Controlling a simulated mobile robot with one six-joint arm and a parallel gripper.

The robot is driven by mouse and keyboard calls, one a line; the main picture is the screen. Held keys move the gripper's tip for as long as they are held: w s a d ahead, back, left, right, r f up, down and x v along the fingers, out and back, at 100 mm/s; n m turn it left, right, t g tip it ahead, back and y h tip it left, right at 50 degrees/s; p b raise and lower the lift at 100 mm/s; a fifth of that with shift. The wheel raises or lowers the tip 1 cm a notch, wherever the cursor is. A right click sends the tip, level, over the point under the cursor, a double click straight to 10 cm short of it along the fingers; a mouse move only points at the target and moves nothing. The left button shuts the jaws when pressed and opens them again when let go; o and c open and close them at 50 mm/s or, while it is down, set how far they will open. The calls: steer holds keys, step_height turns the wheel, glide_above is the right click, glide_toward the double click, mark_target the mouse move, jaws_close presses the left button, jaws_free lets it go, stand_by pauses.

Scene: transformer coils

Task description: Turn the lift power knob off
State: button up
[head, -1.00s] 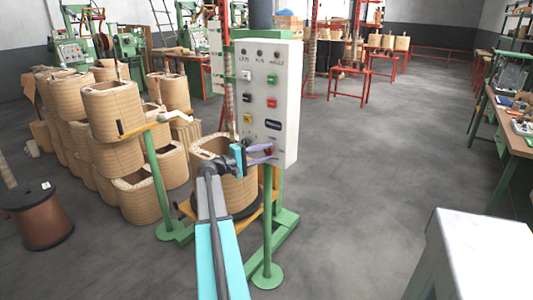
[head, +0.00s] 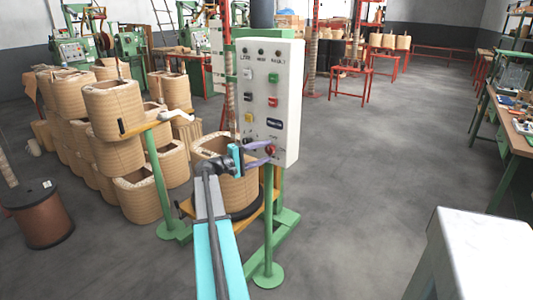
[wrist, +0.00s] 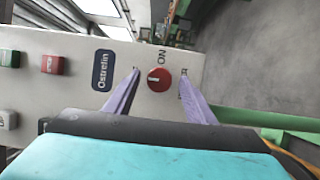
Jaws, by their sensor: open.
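The lift power knob is a red round knob (wrist: 159,79) with a pale mark, low on the white control panel (wrist: 60,110). In the wrist view "ON" is printed next to it, and another label is partly hidden behind a finger. In the head view the knob (head: 270,150) sits at the panel's lower right. My gripper (wrist: 160,82) is open, with its two purple fingers on either side of the knob, apart from it in the picture. In the head view my gripper (head: 268,151) reaches the panel's lower part. Whether the fingertips touch the panel I cannot tell.
Above the knob, the panel carries several buttons, including a red one (wrist: 52,65) and a green one (wrist: 9,58), and a blue "Ostrefin" plate (wrist: 103,70). Wooden coils (head: 112,110) stand at the left. A pale cabinet (head: 475,255) stands at the front right.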

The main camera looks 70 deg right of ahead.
steer(key=b+v, duration=0.1)
steer(key=v, duration=1.1)
steer(key=shift+a, duration=0.2)
steer(key=shift+w, duration=0.15)
